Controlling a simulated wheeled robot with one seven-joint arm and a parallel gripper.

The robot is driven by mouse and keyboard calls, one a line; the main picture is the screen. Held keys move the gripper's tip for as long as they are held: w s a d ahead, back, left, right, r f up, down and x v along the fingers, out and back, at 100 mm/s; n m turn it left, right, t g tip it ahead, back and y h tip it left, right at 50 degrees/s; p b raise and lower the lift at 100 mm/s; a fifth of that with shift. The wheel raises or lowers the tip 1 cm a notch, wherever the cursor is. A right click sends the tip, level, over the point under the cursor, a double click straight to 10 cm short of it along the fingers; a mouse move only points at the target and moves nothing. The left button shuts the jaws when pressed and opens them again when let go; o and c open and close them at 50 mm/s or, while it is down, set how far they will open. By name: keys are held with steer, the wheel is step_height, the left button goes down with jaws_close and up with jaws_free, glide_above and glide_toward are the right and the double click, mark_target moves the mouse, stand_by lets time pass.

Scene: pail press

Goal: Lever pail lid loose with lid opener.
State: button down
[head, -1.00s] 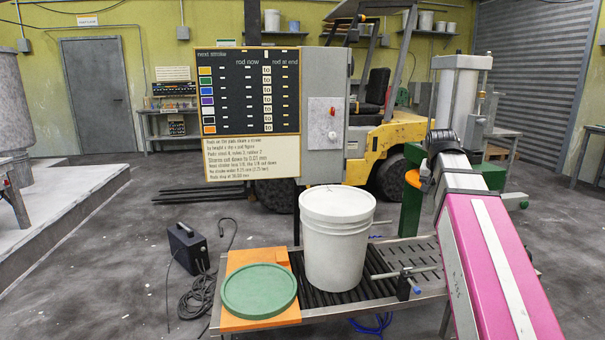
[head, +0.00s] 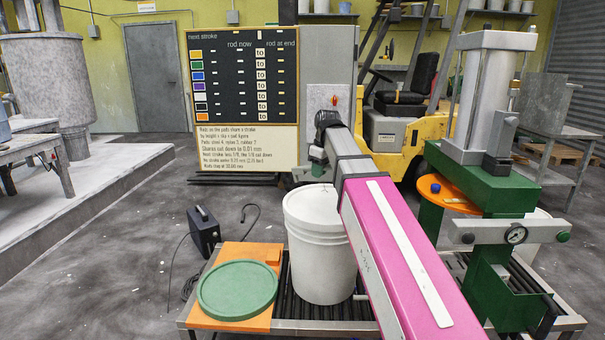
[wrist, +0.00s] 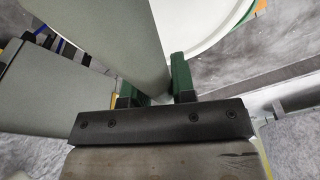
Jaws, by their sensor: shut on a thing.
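The white pail (head: 318,250) stands upright on the roller table with its white lid (head: 310,200) on top. My arm reaches across its right side. In the head view the end of my arm is behind and above the lid, and the fingertips are hard to make out. In the wrist view my gripper (wrist: 156,85) has green fingers shut on a long flat grey piece (wrist: 128,38), apparently the lid opener. Its far end is out of frame. A round white rim, apparently the lid (wrist: 205,35), curves just beyond the fingers; I cannot tell whether the tool touches it.
A green round disc (head: 237,290) lies on an orange board (head: 215,257) left of the pail. A green press (head: 490,205) with a gauge stands at right. A chart board (head: 243,85) and forklift (head: 410,130) are behind. A black box (head: 204,230) with a cable is on the floor.

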steer(key=a+n+g, duration=0.1)
steer(key=a+n, duration=0.4)
steer(key=n+h, duration=0.1)
glide_above(304, 204)
steer(key=shift+w+a+f, duration=0.1)
steer(key=shift+f, duration=1.9)
steer(key=shift+w+f, duration=0.1)
steer(key=shift+f, duration=1.85)
steer(key=shift+f, duration=0.2)
steer(key=shift+r+h, duration=0.2)
steer(key=shift+h, duration=0.1)
steer(key=shift+r, duration=0.1)
step_height(304, 204, up, 7)
stand_by(0.5)
stand_by(0.4)
